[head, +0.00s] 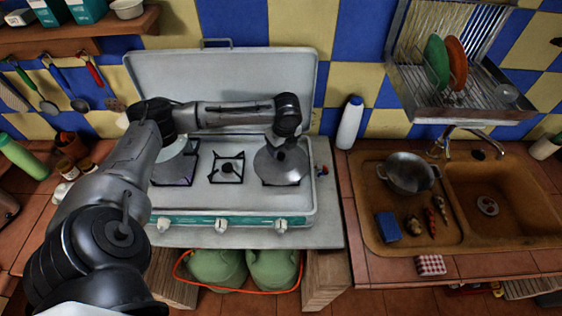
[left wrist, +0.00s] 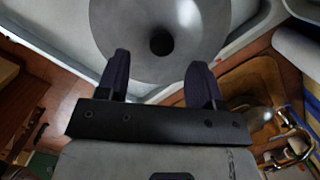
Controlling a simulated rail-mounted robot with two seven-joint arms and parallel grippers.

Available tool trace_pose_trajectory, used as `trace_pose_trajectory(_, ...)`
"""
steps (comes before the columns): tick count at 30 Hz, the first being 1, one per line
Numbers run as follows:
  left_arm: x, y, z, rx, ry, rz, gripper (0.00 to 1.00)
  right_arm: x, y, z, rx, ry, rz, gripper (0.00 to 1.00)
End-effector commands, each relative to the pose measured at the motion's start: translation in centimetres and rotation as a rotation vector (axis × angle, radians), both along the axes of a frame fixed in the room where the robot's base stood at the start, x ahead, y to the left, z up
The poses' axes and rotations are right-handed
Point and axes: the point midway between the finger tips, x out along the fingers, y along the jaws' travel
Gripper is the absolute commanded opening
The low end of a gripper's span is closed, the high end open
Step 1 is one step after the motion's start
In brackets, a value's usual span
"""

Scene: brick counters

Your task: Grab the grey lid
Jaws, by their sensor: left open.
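The grey lid (head: 270,168) is a round, shallow metal disc lying over the right burner of the stove. In the left wrist view the grey lid (left wrist: 125,22) fills the top middle, with a dark round knob (left wrist: 160,42) at its centre. My left gripper (head: 282,150) points down over the lid in the head view and hides part of it. In the left wrist view my left gripper (left wrist: 158,66) is open and empty, its fingers apart on either side of the line to the knob. The knob shows just beyond the fingertips. My right gripper is not in view.
The white stove (head: 238,205) has a raised back cover (head: 235,75) behind the lid. A white bottle (head: 349,122) stands right of the stove. The sink (head: 500,200) on the right has a pan (head: 408,172) beside it. A dish rack (head: 445,95) hangs above.

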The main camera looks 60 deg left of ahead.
Motion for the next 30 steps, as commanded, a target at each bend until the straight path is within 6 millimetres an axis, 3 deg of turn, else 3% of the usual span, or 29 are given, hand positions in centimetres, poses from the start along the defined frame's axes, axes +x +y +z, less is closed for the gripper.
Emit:
trace_pose_trajectory(10,0.2,0.5,-4.2,0.000,0.002,0.000,0.61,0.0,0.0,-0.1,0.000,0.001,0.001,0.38)
trace_pose_trajectory(18,0.2,0.6,-4.6,0.000,0.001,0.000,0.61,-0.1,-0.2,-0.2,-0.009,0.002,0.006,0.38)
trace_pose_trajectory(30,0.2,0.6,-4.6,0.000,0.000,0.000,0.22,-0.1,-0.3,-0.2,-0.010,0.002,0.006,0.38)
